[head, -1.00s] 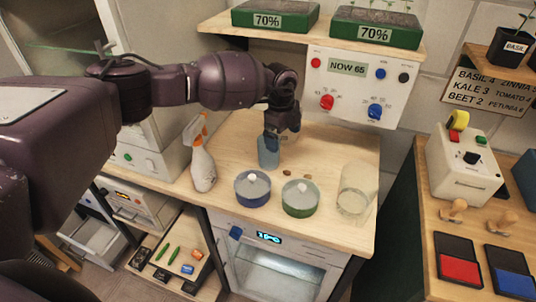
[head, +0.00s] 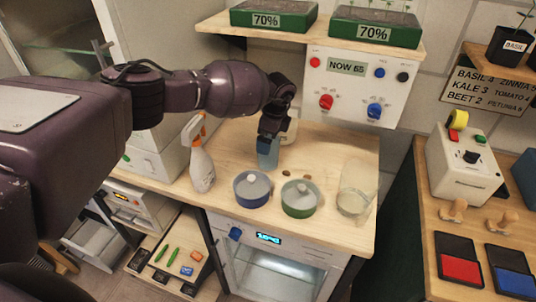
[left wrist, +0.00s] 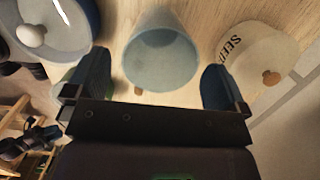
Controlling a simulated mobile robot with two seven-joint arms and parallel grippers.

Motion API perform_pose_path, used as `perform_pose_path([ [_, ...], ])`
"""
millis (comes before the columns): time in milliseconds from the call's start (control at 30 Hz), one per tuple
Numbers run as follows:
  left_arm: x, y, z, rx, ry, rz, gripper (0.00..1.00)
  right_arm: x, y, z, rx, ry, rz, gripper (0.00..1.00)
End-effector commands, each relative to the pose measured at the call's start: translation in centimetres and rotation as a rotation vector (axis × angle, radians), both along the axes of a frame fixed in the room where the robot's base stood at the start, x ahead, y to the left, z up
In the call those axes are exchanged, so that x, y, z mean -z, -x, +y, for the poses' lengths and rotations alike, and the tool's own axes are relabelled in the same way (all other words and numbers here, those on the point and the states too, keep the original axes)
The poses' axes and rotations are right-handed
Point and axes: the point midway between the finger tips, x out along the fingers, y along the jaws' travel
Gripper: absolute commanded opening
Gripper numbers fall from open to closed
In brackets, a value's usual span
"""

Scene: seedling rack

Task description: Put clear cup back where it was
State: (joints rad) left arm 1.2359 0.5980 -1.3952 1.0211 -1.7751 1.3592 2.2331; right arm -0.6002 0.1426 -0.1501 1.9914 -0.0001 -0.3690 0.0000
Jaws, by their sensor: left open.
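A small clear, bluish cup (head: 267,156) stands upright on the wooden bench, behind the blue-rimmed and green-rimmed pots. My left gripper (head: 268,136) is over it from above and overlaps its upper part in the head view. In the left wrist view the cup (left wrist: 160,58) shows its round mouth in the gap ahead of the open left gripper (left wrist: 155,85), with a finger on each side. Clear gaps show between the cup and both fingers there. My right gripper is in neither view.
A blue-rimmed pot (head: 251,190) and a green-rimmed pot (head: 299,199) stand in front. A larger clear jar (head: 356,188) is at right, a spray bottle (head: 201,160) at left. A cream seed container (left wrist: 262,60) stands close by the cup. Bench right of the cup is mostly clear.

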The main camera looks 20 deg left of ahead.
Motion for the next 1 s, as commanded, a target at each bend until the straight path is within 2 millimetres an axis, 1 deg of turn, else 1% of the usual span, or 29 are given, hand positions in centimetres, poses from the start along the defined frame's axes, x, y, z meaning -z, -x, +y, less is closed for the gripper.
perform_pose_path([
  [100,1.8,0.1,0.3,0.001,-0.001,0.003,1.0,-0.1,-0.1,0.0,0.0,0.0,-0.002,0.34],
  [300,4.1,0.0,0.6,0.001,0.0,0.002,1.0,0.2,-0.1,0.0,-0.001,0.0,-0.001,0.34],
  [400,4.5,0.0,0.7,0.001,0.0,0.001,1.0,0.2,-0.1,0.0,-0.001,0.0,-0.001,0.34],
  [633,4.5,0.0,0.7,0.001,0.0,0.0,1.0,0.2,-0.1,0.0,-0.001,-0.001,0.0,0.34],
  [900,4.5,0.0,0.7,0.001,0.0,0.0,0.59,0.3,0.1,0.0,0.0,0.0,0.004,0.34],
  [967,4.5,0.0,0.8,0.001,0.0,0.0,0.49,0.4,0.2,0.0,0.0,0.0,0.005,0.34],
  [1000,4.5,0.0,0.7,0.001,0.0,0.0,0.49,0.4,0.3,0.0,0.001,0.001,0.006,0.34],
])
